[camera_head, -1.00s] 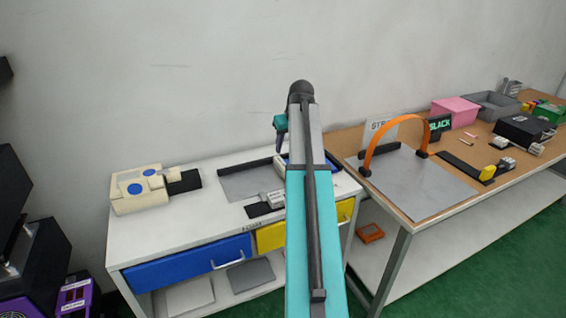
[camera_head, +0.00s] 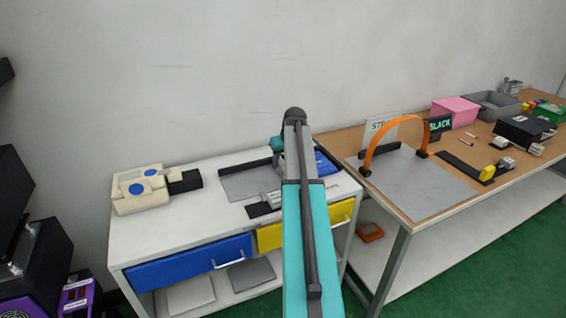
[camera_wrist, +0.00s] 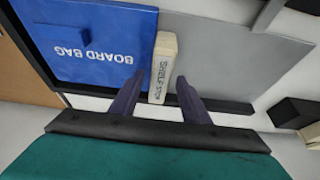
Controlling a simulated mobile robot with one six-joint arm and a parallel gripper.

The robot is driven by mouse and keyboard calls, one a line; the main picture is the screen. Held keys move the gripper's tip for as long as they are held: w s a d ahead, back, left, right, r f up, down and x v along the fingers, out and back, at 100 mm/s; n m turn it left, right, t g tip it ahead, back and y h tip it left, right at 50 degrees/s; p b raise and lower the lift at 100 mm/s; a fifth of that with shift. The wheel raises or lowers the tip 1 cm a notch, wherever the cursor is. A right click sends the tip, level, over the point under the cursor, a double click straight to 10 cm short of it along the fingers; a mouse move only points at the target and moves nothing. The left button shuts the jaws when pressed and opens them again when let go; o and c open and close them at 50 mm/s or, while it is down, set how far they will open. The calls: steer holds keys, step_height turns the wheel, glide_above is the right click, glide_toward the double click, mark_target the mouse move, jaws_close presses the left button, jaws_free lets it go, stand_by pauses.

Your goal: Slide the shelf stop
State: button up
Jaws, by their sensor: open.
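The shelf stop (camera_wrist: 163,68) is a cream-white block with its name printed on its side, in the wrist view. It stands at the border between a blue panel marked BOARD BAG (camera_wrist: 90,45) and a grey plate (camera_wrist: 235,60). My gripper (camera_wrist: 160,98) is open, its two dark fingers on either side of the near end of the shelf stop. I cannot tell whether either finger touches it. In the head view my arm hides the shelf stop; the grey plate (camera_head: 247,183) and blue panel (camera_head: 326,163) show beside the arm.
Dark rails (camera_wrist: 235,106) edge the plate. A cream fixture with blue discs (camera_head: 140,190) stands left on the white bench, above a blue drawer (camera_head: 190,262) and a yellow drawer (camera_head: 270,236). An orange arch (camera_head: 385,130) stands on the brown table at right.

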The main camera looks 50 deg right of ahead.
jaws_close()
steer(key=shift+a, duration=0.2)
steer(key=shift+d, duration=0.15)
